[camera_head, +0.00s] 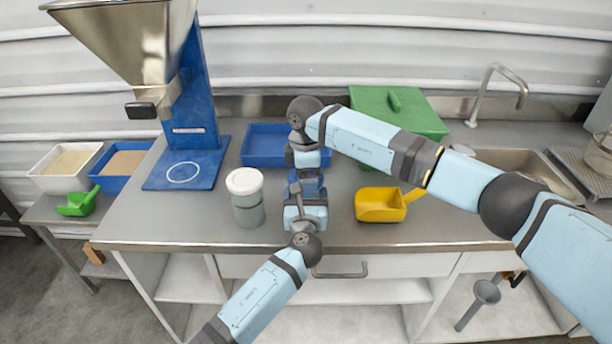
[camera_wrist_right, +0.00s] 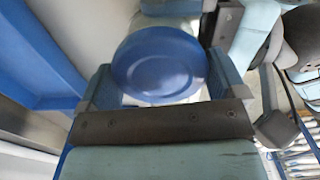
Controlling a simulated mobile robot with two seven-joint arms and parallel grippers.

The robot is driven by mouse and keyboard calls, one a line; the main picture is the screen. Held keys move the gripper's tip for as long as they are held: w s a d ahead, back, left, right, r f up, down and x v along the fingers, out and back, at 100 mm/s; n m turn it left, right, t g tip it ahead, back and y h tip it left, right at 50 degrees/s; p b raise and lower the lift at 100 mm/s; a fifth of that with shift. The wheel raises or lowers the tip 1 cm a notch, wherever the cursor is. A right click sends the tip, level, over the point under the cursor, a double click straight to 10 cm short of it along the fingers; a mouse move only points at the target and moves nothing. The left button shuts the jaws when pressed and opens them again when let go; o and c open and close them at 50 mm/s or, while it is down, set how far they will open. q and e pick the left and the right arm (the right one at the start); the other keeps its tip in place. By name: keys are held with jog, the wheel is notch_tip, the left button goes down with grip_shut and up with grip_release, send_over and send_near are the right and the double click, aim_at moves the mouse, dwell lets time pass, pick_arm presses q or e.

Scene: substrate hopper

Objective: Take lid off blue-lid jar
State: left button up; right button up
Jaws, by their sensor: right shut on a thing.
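The blue lid (camera_wrist_right: 160,65) of the jar fills the middle of the right wrist view, seen from above as a round disc. My right gripper (camera_wrist_right: 162,78) is shut on it, one finger on each side. In the head view my right gripper (camera_head: 306,162) points down over the jar, above the counter's middle. My left gripper (camera_head: 305,200) comes from the front and is close below the right one. The jar's body is hidden by the grippers, and I cannot see the left fingers well enough to tell their state.
A white-lidded jar (camera_head: 246,200) stands left of the grippers, and a yellow scoop (camera_head: 380,205) lies to the right. A blue tray (camera_head: 262,147) and a green-lidded bin (camera_head: 410,112) are behind. The hopper stand (camera_head: 187,165) is at left, the sink (camera_head: 520,166) at right.

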jog(key=n, duration=0.4)
jog(key=shift+r, duration=0.1)
jog(key=n, duration=2.1)
jog(key=shift+n, duration=0.4)
jog(key=n, duration=0.8)
jog(key=shift+n, duration=0.3)
jog(key=n, duration=1.2)
jog(key=shift+r+n, duration=0.1)
jog(key=shift+n, duration=0.3)
jog(key=n, duration=0.5)
jog(key=shift+n, duration=0.3)
jog(key=shift+r, duration=0.15)
